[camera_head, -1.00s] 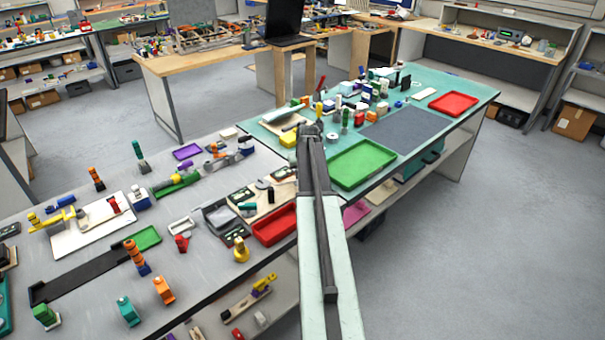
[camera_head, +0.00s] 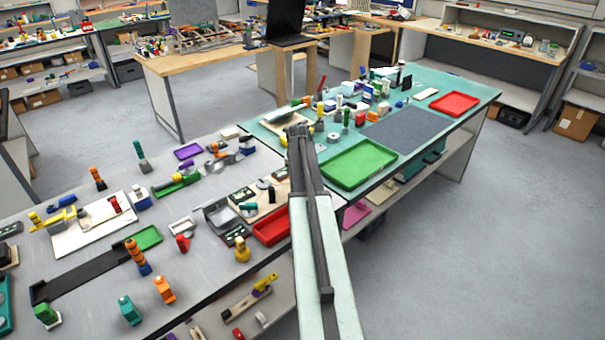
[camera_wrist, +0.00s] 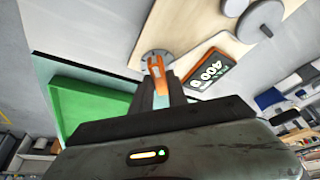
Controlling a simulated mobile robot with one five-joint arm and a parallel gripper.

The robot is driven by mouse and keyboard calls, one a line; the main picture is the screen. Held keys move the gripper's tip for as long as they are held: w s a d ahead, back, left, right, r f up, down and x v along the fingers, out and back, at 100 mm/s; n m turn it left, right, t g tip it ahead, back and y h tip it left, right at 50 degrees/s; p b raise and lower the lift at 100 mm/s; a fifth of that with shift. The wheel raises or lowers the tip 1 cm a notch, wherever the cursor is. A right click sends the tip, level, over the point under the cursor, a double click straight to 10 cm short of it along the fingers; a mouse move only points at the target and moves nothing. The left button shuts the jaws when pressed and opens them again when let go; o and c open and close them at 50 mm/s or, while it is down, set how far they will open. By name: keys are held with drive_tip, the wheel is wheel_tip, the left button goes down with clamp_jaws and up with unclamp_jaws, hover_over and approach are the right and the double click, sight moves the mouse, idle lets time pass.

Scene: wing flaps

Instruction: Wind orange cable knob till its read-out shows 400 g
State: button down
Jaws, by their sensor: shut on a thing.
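The orange cable knob (camera_wrist: 156,66) is in the middle of the wrist view, on a round grey base on a pale board (camera_wrist: 190,30). My gripper (camera_wrist: 160,88) is shut on this knob, with its dark fingers over the knob's near part. Beside the knob, an orange-framed read-out (camera_wrist: 206,73) shows what looks like 400 g, tilted and turned over in the picture. In the head view my arm reaches forward over the bench; I cannot make out the knob or the fingertips there.
A grey round weight-like disc (camera_wrist: 260,20) stands on the board near the read-out. A green surface (camera_wrist: 90,108) lies left of my gripper. In the head view a green tray (camera_head: 358,163) and a red tray (camera_head: 272,226) lie beside my arm.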

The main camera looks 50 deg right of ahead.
drive_tip(key=c, duration=1.3)
unclamp_jaws()
drive_tip(key=p+v, duration=0.7)
drive_tip(key=shift+r, duration=0.35)
drive_tip(key=shift+s+a, duration=0.1)
drive_tip(key=shift+a, duration=0.05)
